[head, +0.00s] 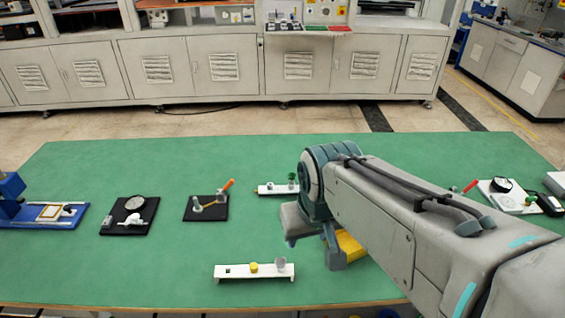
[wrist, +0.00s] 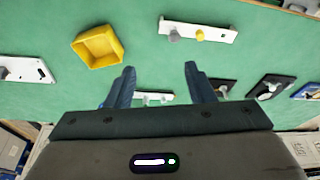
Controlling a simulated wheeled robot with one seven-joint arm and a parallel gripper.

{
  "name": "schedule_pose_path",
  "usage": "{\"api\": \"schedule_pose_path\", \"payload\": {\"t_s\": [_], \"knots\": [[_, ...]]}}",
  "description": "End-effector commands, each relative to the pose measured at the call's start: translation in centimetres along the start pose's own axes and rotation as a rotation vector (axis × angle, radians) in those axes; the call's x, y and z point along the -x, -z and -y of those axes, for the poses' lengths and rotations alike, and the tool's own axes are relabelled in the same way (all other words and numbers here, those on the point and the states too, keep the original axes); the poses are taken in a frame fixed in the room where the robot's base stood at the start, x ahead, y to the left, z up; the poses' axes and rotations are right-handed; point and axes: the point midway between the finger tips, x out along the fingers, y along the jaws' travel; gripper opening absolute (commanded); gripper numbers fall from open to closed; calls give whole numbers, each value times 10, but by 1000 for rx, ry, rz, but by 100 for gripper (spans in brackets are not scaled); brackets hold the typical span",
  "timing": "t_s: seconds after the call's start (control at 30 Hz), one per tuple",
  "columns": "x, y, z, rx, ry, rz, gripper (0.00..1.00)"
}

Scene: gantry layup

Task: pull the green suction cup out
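The green suction cup (head: 292,177) stands upright at the right end of a white strip (head: 270,190), beyond my gripper in the head view. A pale cup stands beside it on the strip. In the wrist view, a white strip (wrist: 165,98) shows between my fingers, partly hidden by the gripper body; I cannot make out the green cup there. My gripper (head: 314,250) is open and empty, its fingers apart above the green table. The fingers also show in the wrist view (wrist: 158,68).
A nearer white strip (head: 236,272) carries a yellow cup (head: 253,267) and a grey cup (head: 280,264). A yellow bin (head: 349,246) sits beside my gripper, partly hidden. Black plates (head: 128,217) with parts lie left; a white plate (head: 500,204) lies right. The table's front left is clear.

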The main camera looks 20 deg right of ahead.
Motion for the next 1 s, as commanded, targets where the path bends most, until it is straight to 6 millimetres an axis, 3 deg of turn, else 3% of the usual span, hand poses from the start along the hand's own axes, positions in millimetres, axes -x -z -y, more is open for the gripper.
{"api": "schedule_pose_path", "payload": {"t_s": [0.17, 0.37, 0.7, 0.83, 1.0], "knots": [[-22, 52, -8, -53, -29, -12, 51], [-55, 128, -20, -132, -64, -36, 51], [-140, 246, -48, -272, -104, -86, 51], [-170, 278, -58, -317, -113, -102, 51], [-191, 300, -66, -350, -119, -115, 51]]}}
